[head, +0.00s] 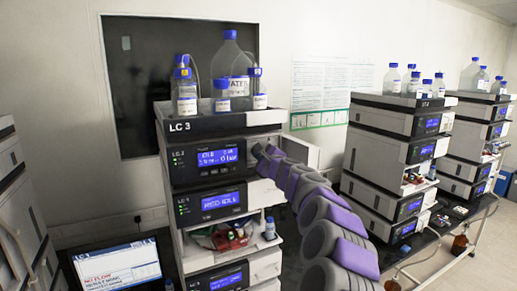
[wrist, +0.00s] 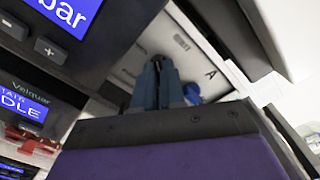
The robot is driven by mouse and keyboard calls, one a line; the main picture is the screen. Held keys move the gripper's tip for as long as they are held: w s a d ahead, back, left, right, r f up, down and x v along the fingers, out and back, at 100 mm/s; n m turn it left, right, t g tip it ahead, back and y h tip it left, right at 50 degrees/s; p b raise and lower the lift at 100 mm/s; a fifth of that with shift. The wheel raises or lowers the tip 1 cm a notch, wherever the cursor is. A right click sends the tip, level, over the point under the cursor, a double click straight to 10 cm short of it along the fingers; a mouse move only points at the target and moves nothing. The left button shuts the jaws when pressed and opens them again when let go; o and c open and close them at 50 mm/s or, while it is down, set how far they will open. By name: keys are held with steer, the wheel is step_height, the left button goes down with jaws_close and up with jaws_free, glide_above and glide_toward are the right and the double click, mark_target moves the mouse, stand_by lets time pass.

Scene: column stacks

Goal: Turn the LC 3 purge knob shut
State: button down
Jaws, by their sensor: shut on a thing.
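The LC 3 stack (head: 207,126) stands at the centre of the head view, with a lit pump display (head: 218,156). My gripper (head: 259,152) is at the right side of the upper pump module, and my arm reaches there from the lower right. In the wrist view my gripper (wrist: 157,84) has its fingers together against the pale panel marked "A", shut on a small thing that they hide. By its place this is the purge knob, but its turn position cannot be seen. A blue round part (wrist: 192,93) shows just right of the fingers.
Blue-capped bottles (head: 229,72) stand in the tray on top of LC 3. A laptop (head: 117,266) at lower left reads "NO FLOW". More stacks (head: 385,150) stand to the right. In the wrist view, dark module fronts (wrist: 60,50) are close on the left.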

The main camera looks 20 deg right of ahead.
steer(key=m+p, duration=0.6)
steer(key=shift+f, duration=0.15)
steer(key=m+p, duration=0.3)
steer(key=m, duration=0.1)
steer(key=shift+f, duration=0.1)
steer(key=shift+m, duration=0.4)
steer(key=c, duration=1.4)
jaws_free()
steer(key=shift+w+p, duration=0.15)
steer(key=shift+p, duration=0.15)
steer(key=shift+c, duration=0.2)
steer(key=shift+o, duration=1.1)
steer(key=shift+d, duration=0.1)
steer(key=shift+s, duration=0.25)
